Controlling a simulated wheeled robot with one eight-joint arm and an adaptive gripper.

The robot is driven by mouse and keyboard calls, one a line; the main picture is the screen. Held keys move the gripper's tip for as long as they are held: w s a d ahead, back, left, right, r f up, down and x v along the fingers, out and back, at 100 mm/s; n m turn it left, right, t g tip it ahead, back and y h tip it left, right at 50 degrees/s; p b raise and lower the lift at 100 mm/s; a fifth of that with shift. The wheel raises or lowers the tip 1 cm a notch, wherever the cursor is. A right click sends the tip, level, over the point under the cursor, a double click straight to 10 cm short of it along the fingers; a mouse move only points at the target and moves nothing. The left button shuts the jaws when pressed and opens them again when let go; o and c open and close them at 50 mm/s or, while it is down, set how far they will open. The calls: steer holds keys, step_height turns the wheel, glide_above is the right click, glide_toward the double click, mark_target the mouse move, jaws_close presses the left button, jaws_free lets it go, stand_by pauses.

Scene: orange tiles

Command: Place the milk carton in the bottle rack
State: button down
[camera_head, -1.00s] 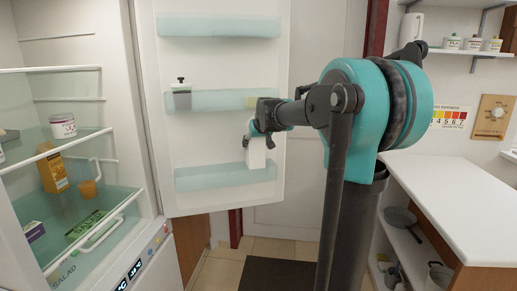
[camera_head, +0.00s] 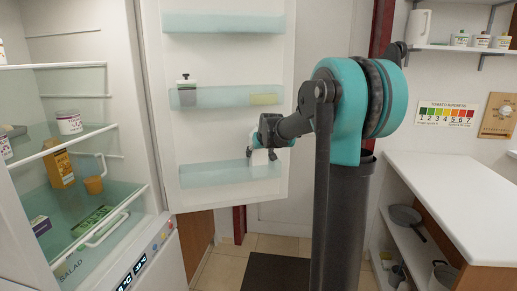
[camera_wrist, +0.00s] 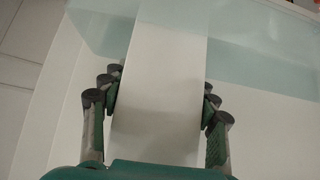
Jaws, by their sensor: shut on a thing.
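The milk carton (camera_wrist: 158,100) is a plain white block that stands between the fingers in the wrist view. My gripper (camera_wrist: 160,100) is shut on it, with dark fingertips against both sides. In the head view my gripper (camera_head: 262,153) is at the right part of the open fridge door, by the lowest door rack. Only a small white patch of the carton shows there, around the fingers. The lowest rack, a pale teal bottle rack (camera_head: 215,174), looks empty. In the wrist view the teal rack (camera_wrist: 255,65) lies beyond and around the carton. The carton's base is hidden, so I cannot tell whether it touches the rack.
The middle door rack (camera_head: 222,97) holds a grey-and-white bottle (camera_head: 186,92) and a yellowish block (camera_head: 263,99). The fridge shelves at left hold an orange carton (camera_head: 59,165), a cup (camera_head: 94,185) and a jar (camera_head: 69,123). A white counter (camera_head: 450,200) stands at right.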

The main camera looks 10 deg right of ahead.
steer(key=shift+w+f, duration=0.1)
steer(key=shift+w, duration=0.1)
steer(key=shift+c, duration=2.3)
jaws_free()
steer(key=shift+f, duration=0.1)
steer(key=shift+s, duration=0.1)
steer(key=a+v, duration=0.1)
steer(key=v, duration=1.1)
steer(key=s+d+f+g, duration=0.2)
steer(key=s+f, duration=1.3)
steer(key=s, duration=0.1)
steer(key=s+d+f+m+g+h, duration=0.1)
steer(key=s+d+f+g, duration=0.1)
steer(key=s+f, duration=1.3)
steer(key=shift+s+g, duration=0.4)
steer(key=shift+s, duration=0.7)
